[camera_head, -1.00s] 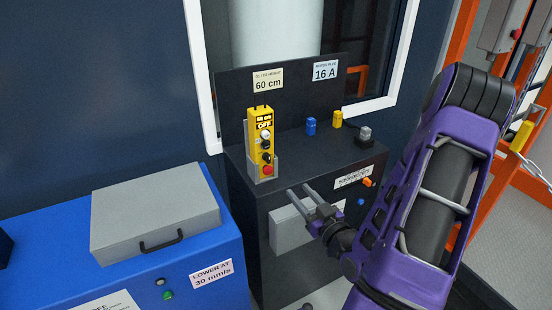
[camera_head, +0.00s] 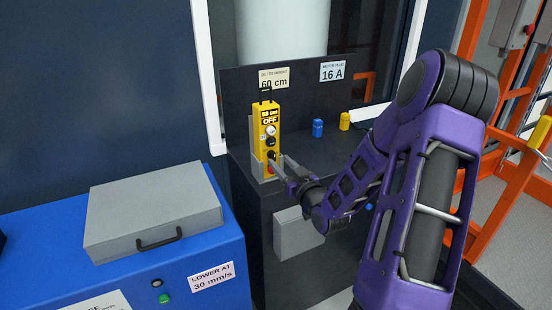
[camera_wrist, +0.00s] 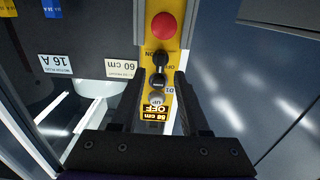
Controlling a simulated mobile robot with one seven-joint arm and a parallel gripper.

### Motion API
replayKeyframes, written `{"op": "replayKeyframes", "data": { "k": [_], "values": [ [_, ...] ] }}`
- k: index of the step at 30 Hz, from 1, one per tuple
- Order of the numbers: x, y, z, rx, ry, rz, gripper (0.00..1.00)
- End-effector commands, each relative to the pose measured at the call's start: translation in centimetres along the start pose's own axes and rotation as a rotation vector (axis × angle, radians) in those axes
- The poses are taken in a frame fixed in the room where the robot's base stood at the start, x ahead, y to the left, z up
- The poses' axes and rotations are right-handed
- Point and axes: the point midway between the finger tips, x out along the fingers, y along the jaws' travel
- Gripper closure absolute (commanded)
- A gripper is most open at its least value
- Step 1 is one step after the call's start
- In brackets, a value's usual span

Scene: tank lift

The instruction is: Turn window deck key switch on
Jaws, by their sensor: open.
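The yellow window deck control box (camera_head: 267,118) stands upright in a holder on the dark cabinet. Its display (camera_head: 269,118) reads OFF. In the wrist view the box appears upside down, with the display (camera_wrist: 155,113) reading 58 cm and OFF. A black key switch (camera_wrist: 160,59) sits beside the red button (camera_wrist: 164,26), with ON and OFF printed on either side. My gripper (camera_wrist: 160,74) is open, its fingers on the left and right of the box's control column. In the head view my gripper (camera_head: 277,168) is at the box's lower part and partly covers it. Contact cannot be told.
Blue (camera_head: 318,128) and yellow (camera_head: 345,121) plugs stand on the cabinet top to the right. A grey case (camera_head: 152,212) lies on the blue unit (camera_head: 215,258) at left. Orange railings (camera_head: 510,150) stand at far right. The window frame is behind.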

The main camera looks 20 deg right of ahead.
Motion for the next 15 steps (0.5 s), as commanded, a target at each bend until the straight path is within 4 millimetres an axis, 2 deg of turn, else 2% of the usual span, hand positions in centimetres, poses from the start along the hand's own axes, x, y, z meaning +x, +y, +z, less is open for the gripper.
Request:
{"op": "replayKeyframes", "data": {
  "k": [1,6,15],
  "values": [
    [1.0,-0.1,0.0,0.001,0.002,-0.002,0.55],
    [3.0,-0.1,0.0,-0.001,0.001,-0.001,0.55],
    [3.8,-0.1,0.0,0.0,-0.001,0.0,0.55]
  ]
}}
